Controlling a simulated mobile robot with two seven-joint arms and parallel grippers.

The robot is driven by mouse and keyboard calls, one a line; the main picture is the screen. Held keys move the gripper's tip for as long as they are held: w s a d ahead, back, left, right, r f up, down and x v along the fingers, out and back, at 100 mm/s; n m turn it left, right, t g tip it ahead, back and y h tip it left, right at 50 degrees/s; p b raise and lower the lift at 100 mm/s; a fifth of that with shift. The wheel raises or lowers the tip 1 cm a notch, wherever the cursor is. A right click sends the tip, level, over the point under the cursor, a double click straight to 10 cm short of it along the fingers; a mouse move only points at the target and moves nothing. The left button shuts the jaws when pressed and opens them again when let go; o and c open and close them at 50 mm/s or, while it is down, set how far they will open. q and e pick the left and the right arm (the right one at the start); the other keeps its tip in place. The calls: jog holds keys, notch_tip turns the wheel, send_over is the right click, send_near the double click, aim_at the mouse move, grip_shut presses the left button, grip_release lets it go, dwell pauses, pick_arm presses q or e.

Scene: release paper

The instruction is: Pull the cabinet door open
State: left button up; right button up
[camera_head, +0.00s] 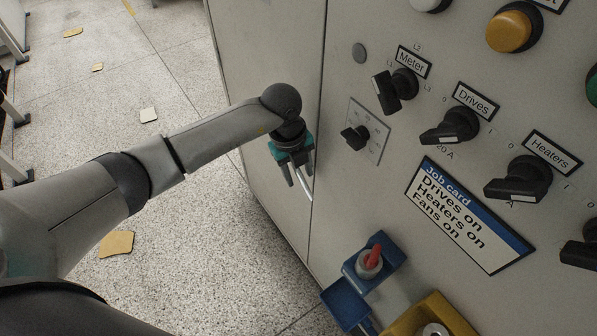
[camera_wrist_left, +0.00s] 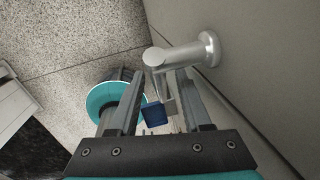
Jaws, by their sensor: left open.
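The cabinet door (camera_head: 265,50) is a plain light grey panel left of a dark vertical seam. It looks shut, flush with the control panel. Its handle (camera_head: 304,190) is a silvery bar, mostly hidden behind my left gripper (camera_head: 299,178). In the left wrist view, the handle (camera_wrist_left: 205,48) stands off the grey door (camera_wrist_left: 260,60) on a round post. Its bent end lies between and just beyond the tips of my left gripper (camera_wrist_left: 158,78). The fingers are open, one on each side of the bar; contact cannot be told. My right gripper is not in view.
Right of the seam, the control panel (camera_head: 335,205) carries black rotary switches (camera_head: 450,125), an amber button (camera_head: 509,31) and a job card (camera_head: 468,215). The speckled floor (camera_head: 190,240) left of the door is mostly clear.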

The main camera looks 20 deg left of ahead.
pick_arm(q)
jog(key=shift+c, duration=0.2)
grip_shut()
dwell(1.1)
